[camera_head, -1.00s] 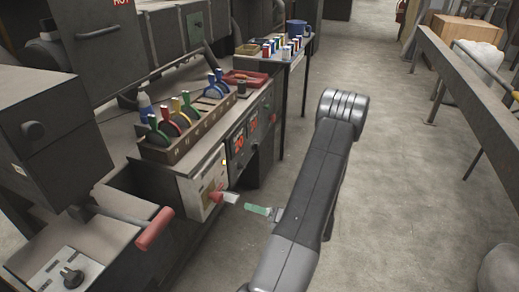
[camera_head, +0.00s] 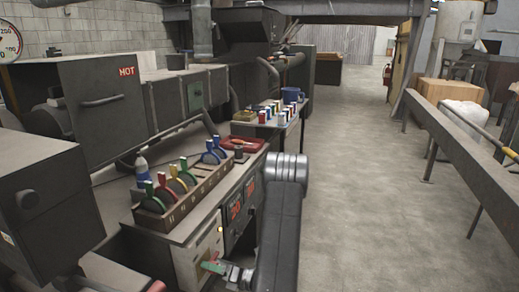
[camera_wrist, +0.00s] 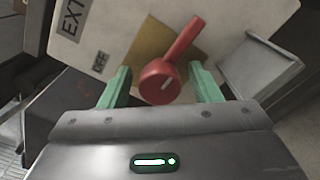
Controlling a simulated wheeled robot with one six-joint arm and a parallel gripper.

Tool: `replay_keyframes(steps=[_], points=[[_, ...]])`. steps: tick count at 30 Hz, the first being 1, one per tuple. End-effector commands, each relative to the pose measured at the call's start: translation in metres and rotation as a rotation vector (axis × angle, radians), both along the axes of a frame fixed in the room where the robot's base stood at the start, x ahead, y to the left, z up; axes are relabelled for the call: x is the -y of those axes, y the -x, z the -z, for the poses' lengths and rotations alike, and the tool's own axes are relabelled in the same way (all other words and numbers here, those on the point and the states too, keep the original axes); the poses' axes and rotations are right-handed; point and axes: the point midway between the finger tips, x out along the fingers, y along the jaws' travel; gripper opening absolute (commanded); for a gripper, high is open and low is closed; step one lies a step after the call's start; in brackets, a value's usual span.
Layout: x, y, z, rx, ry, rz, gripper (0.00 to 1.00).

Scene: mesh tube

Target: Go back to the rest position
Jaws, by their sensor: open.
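My gripper (camera_wrist: 160,76) is open, with its two green fingers on either side of the round base of a red rotary switch (camera_wrist: 182,48). No clear contact shows between fingers and switch. In the head view my gripper (camera_head: 214,267) is low at the front of the bench panel (camera_head: 198,250), at the end of my grey arm. The switch is mostly hidden there.
A bench holds a wooden rack (camera_head: 182,200) of coloured-handled tools and a red tray (camera_head: 243,144). A flap-like grey plate (camera_wrist: 262,64) juts out right of the switch. A long grey rail (camera_head: 470,135) runs along the right. The floor between (camera_head: 345,180) is clear.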

Motion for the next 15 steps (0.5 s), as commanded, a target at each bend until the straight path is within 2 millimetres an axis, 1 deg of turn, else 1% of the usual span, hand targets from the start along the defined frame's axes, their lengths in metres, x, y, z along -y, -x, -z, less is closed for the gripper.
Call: replay_keyframes(steps=[11,15], points=[[0.002,0.0,0.0,0.005,0.002,0.0,0.57],[0.011,0.004,0.0,0.0,0.001,0.001,0.57]])
